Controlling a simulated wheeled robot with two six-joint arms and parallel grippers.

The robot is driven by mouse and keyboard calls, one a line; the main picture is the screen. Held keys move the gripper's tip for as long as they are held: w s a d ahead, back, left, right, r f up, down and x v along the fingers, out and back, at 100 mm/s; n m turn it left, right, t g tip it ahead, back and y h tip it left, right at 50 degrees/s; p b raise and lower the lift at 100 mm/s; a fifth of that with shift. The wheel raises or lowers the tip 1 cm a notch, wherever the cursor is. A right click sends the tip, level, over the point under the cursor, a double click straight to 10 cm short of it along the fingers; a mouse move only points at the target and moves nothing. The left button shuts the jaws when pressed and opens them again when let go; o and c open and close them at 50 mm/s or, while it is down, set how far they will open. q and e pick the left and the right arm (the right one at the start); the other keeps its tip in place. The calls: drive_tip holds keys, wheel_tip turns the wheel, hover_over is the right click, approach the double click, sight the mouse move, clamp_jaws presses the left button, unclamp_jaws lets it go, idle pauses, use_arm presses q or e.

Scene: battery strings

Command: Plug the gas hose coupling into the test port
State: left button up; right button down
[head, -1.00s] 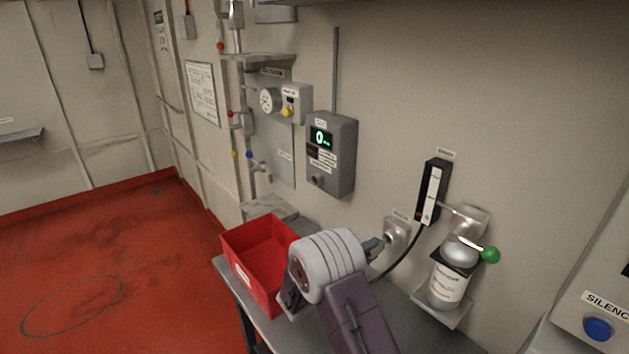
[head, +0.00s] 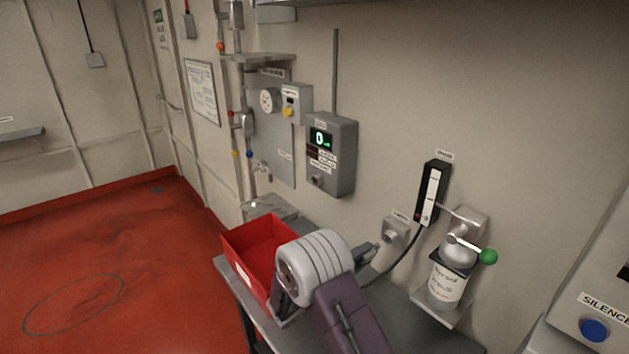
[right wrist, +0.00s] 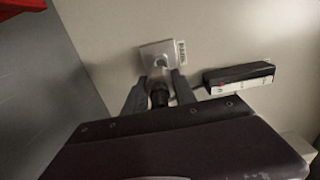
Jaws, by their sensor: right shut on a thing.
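My right gripper (head: 366,251) is shut on the hose coupling and holds it in front of the wall, below the grey gas detector box (head: 331,150). In the right wrist view the coupling (right wrist: 158,88) sits between the two fingers (right wrist: 155,82), pointing toward a square wall socket (right wrist: 160,52). This socket (head: 393,232) is just right of the gripper in the head view, and a small gap shows between them. A round port (head: 317,180), seemingly the test port, is at the detector's lower left. My left gripper is not in view.
A black hose (head: 401,260) runs from the black flow meter (head: 433,193) to the gripper. A gas bottle (head: 446,280) with a green knob stands at the right. A red bin (head: 249,262) sits on the grey bench left of my arm. The space before the detector is clear.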

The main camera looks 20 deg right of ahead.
drive_tip(key=shift+p+v, duration=0.45)
drive_tip(key=shift+v, duration=1)
drive_tip(key=shift+s, duration=0.1)
